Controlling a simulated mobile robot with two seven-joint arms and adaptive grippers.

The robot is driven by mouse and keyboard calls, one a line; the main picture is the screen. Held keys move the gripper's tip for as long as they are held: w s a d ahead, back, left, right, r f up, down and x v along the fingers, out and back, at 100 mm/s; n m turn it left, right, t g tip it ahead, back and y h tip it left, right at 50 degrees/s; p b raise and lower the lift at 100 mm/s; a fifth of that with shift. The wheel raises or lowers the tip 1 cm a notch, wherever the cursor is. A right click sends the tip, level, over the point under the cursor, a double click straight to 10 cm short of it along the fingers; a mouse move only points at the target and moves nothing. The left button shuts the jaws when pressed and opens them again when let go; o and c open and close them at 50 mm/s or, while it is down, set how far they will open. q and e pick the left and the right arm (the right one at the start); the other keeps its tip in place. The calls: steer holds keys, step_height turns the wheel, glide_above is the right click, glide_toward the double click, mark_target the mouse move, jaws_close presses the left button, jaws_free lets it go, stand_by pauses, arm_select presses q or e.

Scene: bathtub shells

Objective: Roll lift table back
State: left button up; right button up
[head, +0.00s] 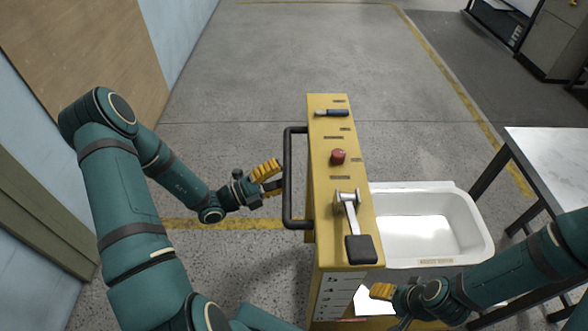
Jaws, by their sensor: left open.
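The yellow lift table (322,180) stands upright in the middle of the head view. A black U-shaped handle (288,178) sticks out from its left side. Its top face carries a blue-gripped lever (332,113), a red button (338,156) and a metal lever with a black pad (360,248). A white tub shell (420,225) sits at its right side. My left gripper (277,178) is open, its yellow fingers just left of the handle's long bar; I cannot tell whether they touch it. My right gripper (382,292) is low beside the table's right side, its fingers mostly hidden.
A light-topped table with dark legs (555,160) stands close on the right. A wall with a brown panel (85,60) runs along the left. The grey floor (290,60) beyond the lift table is clear, with a yellow line (455,80) on it. Cabinets stand at the far right.

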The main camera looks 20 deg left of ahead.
arm_select(q)
steer(key=shift+x, duration=2.15)
jaws_close()
